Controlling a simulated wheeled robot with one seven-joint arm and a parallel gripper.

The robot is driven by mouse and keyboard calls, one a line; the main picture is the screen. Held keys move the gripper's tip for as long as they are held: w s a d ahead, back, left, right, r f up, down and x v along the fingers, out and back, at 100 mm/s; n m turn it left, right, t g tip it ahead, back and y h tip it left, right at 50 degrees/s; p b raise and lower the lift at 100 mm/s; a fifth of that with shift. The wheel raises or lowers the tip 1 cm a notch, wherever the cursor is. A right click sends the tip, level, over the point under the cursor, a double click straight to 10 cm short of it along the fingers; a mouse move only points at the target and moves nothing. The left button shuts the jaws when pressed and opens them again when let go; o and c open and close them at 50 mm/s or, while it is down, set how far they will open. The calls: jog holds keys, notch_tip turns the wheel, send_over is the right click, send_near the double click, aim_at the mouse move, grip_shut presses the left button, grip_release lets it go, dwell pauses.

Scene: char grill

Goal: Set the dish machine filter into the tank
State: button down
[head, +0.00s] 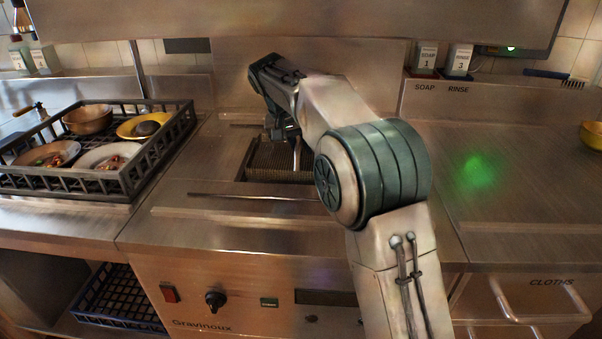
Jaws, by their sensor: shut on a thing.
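The dish machine filter (266,155) is a brownish, ribbed mesh piece, seen in the tank opening (240,177) in the steel top of the dish machine. My gripper (292,137) points down over the filter's right part and is shut on it, seemingly at a pale upright bar. My arm hides the right side of the filter and of the opening. I cannot tell whether the filter rests on the tank's bottom or hangs slightly above it.
A dark dish rack (122,185) with bowls and plates of food scraps stands on the left counter. A raised steel edge (250,196) lies in front of the opening. Soap (425,60) and rinse (459,61) bottles stand behind at right. The right counter (520,185) is mostly clear.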

aim_at(297, 161)
jog(key=shift+a+f+b, duration=0.15)
jog(key=shift+f+b, duration=0.55)
jog(key=shift+f, duration=2.5)
jog(key=shift+f, duration=0.1)
jog(key=c, duration=1.4)
grip_release()
jog(key=shift+s+f, duration=0.1)
jog(key=shift+c, duration=0.2)
jog(key=p+v, duration=0.2)
jog(key=v, duration=1)
jog(key=shift+r+p, duration=0.2)
jog(key=shift+p, duration=0.2)
